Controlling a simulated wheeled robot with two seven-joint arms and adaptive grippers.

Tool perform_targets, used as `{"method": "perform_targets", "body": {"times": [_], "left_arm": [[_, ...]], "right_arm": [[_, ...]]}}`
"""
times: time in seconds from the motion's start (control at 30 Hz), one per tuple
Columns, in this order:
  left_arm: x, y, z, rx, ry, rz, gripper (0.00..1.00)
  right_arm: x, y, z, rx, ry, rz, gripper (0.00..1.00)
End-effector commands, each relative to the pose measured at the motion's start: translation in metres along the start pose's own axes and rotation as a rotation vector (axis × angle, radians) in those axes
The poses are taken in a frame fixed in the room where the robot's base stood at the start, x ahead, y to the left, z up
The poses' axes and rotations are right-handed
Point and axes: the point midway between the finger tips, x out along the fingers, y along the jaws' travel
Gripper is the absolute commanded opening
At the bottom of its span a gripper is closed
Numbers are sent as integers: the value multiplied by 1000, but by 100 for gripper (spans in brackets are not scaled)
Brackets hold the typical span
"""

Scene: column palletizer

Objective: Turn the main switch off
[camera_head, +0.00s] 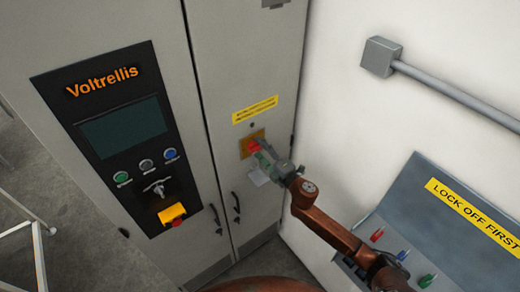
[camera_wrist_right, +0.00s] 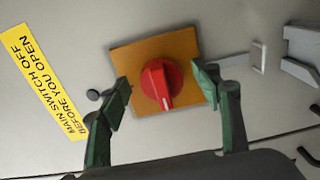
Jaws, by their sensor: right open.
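The main switch is a red rotary knob (camera_wrist_right: 160,84) on an orange-yellow square plate (camera_wrist_right: 187,45), fixed to the cabinet door. In the head view the knob (camera_head: 254,146) is partly covered by my right gripper (camera_head: 262,160). In the right wrist view my right gripper (camera_wrist_right: 160,95) is open, with one green fingertip on each side of the knob and gaps between them and it. The knob's pale pointer line faces the lower side of that picture. My left gripper is not in view.
A yellow warning label (camera_head: 255,110) sits above the switch. The left door carries a black control panel (camera_head: 122,138) with buttons and a red stop button on yellow (camera_head: 172,214). A sloped board reading "LOCK OFF FIRST" (camera_head: 478,213) is at right, near my arm.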

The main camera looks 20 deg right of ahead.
Motion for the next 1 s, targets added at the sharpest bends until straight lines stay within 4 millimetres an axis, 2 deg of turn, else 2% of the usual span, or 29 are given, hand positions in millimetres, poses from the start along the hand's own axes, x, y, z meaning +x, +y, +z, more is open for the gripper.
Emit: {"method": "perform_targets", "body": {"times": [0.5, 0.7, 1.0], "left_arm": [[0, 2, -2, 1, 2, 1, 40], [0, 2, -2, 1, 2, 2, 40], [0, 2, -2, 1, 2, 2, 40]], "right_arm": [[-96, -1, 0, 1, -1, -2, 58], [-113, 0, 0, 0, -1, -1, 58], [-115, 0, 0, 0, 0, 0, 58]]}}
